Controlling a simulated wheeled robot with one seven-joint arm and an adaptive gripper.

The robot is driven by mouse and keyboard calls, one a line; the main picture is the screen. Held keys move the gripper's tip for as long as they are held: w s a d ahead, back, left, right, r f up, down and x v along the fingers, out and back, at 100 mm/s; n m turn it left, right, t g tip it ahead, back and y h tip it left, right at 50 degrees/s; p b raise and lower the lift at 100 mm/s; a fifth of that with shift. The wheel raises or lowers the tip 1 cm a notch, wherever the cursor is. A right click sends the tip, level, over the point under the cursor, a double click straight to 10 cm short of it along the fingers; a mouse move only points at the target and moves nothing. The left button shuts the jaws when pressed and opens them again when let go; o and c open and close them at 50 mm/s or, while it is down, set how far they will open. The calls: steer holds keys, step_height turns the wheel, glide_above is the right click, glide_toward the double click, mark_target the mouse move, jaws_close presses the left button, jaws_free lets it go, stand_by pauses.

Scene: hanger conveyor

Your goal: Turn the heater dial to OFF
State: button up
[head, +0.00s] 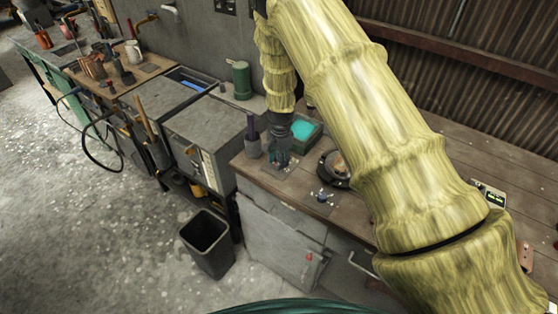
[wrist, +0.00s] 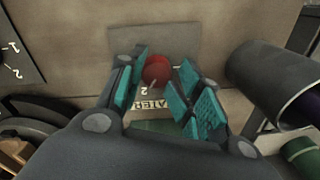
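The red dial (wrist: 156,71) sits on a grey plate (wrist: 187,42) on the wooden bench top. A small white mark shows at its lower edge; I cannot read which setting it points to. A label (wrist: 155,105) with partly covered letters, seemingly "HEATER", lies just below the dial in the wrist view. My gripper (wrist: 168,88) is open, with teal-padded fingers on both sides of the dial and visible gaps between pads and dial. In the head view, my gripper (head: 279,158) is low over the bench and the dial is hidden.
A grey cup (wrist: 275,82) with a purple item stands close to the right of my gripper in the wrist view. Another plate (wrist: 16,62) marked 1 and 2 is at left. A round black object (head: 335,168) and teal-topped box (head: 303,133) are also near.

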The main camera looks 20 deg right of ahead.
steer(key=shift+s+d+f, duration=0.2)
steer(key=shift+s+f, duration=0.15)
steer(key=shift+f, duration=0.35)
steer(key=shift+c, duration=0.6)
